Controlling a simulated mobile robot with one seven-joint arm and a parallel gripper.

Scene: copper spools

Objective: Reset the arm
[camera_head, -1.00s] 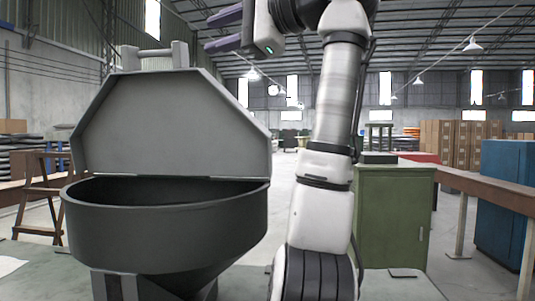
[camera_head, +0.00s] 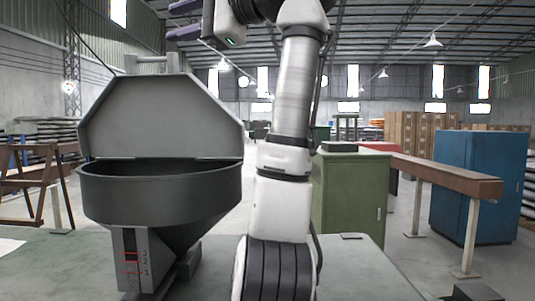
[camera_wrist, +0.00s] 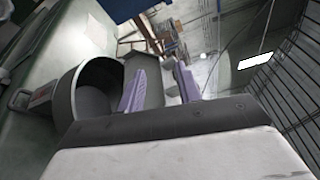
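My gripper (camera_head: 176,20) is raised high at the top left of the head view, above the hopper's open lid. Its two purple fingers also show in the wrist view (camera_wrist: 160,84), spread apart with nothing between them. My white arm stands upright right of the hopper. The grey hopper (camera_head: 160,200) has a round bowl, a raised octagonal lid (camera_head: 160,115) and a box with a red-marked panel (camera_head: 133,258) below. In the wrist view the hopper (camera_wrist: 62,95) lies beyond the fingers at the left. No copper spool is seen.
A green cabinet (camera_head: 352,200) stands behind my arm at the right. A brown beam rail (camera_head: 447,178) and a blue cabinet (camera_head: 478,185) are farther right. A wooden trestle (camera_head: 35,180) stands at far left. The air around my gripper looks clear.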

